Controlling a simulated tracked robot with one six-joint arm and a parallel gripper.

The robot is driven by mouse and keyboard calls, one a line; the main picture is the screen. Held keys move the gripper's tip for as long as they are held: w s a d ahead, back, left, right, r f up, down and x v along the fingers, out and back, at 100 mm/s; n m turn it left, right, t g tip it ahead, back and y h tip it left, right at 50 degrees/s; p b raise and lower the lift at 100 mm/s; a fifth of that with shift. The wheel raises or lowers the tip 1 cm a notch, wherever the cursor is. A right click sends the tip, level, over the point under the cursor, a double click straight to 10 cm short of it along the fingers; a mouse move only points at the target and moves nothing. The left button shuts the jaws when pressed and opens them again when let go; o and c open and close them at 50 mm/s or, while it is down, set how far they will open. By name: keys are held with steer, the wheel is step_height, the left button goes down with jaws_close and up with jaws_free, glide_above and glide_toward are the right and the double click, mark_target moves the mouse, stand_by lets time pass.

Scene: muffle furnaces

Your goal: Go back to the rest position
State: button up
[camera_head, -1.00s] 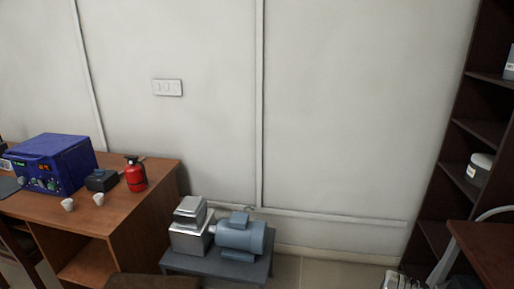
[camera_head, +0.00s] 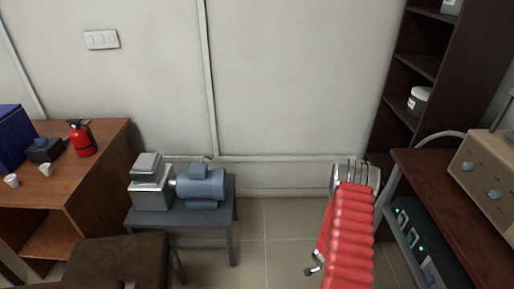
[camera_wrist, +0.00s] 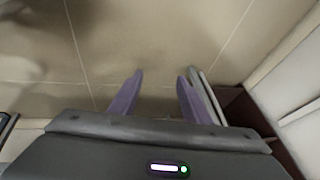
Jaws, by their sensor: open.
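My gripper (camera_wrist: 158,80) shows in the wrist view, with two purple fingers spread apart. It is open and nothing is between the fingers. Beyond the fingers is the beige tiled floor (camera_wrist: 165,35), somewhat blurred. I cannot make out the gripper in the head view.
A wooden desk (camera_head: 95,165) with a red fire extinguisher (camera_head: 80,138) is at left. A motor (camera_head: 200,186) sits on a low grey table (camera_head: 175,216). A dark shelf (camera_head: 425,65) and brown table (camera_head: 440,180) stand at right. Bare floor (camera_head: 270,240) lies between.

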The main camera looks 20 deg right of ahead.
steer(key=w+a+r+n+t+y, duration=0.1)
steer(key=w+a+r+n+y, duration=0.3)
steer(key=a+r, duration=0.7)
steer(key=w+a+r+n+y, duration=0.2)
steer(key=w+a+r+n, duration=0.4)
steer(key=r, duration=0.8)
steer(key=s+a+r+n+t, duration=0.1)
steer(key=s+a+r+n, duration=0.3)
steer(key=a+r, duration=0.3)
steer(key=s+a+r+n+t, duration=0.1)
steer(key=s+a+r+n, duration=0.3)
steer(key=r, duration=1.2)
steer(key=s+a+r+n+t+h, duration=0.1)
steer(key=s+a+r+n+t, duration=0.1)
steer(key=s+a+r+n, duration=0.2)
steer(key=s+a+r, duration=0.3)
steer(key=a+r, duration=0.3)
steer(key=r, duration=0.2)
steer(key=shift+s+a+r, duration=0.15)
steer(key=shift+s+a, duration=0.05)
steer(key=shift+s, duration=0.1)
steer(key=shift+c, duration=0.3)
steer(key=shift+c, duration=1.2)
